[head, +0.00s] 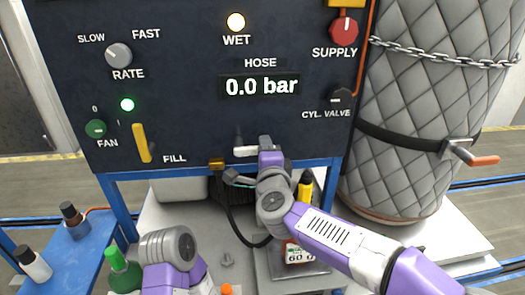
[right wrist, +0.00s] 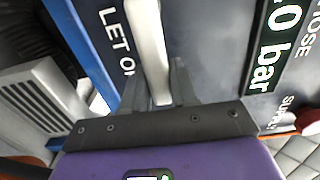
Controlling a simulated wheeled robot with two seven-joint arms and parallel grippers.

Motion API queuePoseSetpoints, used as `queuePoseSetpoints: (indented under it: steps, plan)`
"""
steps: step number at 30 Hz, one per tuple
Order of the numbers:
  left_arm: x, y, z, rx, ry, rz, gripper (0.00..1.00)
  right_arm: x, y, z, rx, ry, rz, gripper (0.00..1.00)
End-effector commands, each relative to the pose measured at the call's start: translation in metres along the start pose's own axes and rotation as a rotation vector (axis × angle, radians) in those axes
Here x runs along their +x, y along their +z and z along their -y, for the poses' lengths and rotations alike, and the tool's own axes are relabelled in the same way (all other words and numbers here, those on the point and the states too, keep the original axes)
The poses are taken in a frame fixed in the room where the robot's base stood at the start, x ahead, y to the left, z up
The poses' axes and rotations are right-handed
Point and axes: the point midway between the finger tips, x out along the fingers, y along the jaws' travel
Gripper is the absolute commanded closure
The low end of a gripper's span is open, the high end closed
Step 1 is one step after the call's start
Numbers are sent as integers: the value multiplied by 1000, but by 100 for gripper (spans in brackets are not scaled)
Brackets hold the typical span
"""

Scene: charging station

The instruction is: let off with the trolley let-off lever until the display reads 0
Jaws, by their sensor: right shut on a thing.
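The dark control panel carries the display (head: 260,86), which reads 0.0 bar under the word HOSE. The white let-off lever (head: 244,152) is at the panel's lower edge, partly covered by my right gripper (head: 253,146). In the right wrist view the pale lever (right wrist: 148,45) runs between the two dark fingers of the right gripper (right wrist: 156,85), beside a partly hidden label beginning "LET O". The right gripper is shut on the lever. Part of my left arm shows at the lower left of the head view, but its gripper does not.
The yellow FILL lever (head: 142,143) and green FAN knob (head: 95,129) are left on the panel. A quilted, chained cylinder (head: 430,110) stands at right. Bottles (head: 33,263) stand on a blue shelf at lower left. A yellow-topped bottle (head: 305,187) is behind my right arm.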

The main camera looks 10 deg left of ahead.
Motion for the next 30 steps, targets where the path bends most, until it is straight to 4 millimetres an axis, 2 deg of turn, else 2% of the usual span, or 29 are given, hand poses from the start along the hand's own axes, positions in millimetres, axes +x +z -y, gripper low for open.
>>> queuePoseSetpoints:
  steps: [7, 8, 11, 22, 30]
  plan:
    - [0, 0, 0, 0, 0, 0, 51, 0, 1, -2, 7, 5, 1, 100]
    - [0, 0, 0, 0, 0, 0, 51, 0, 1, -2, 7, 5, 1, 67]
    - [0, 0, 0, 0, 0, 0, 51, 0, 1, -2, 6, 4, 1, 52]
    - [0, 0, 0, 0, 0, 0, 51, -4, 1, -1, 2, 2, 1, 51]
    - [0, 0, 0, 0, 0, 0, 51, -42, 1, 0, 2, 2, 2, 51]
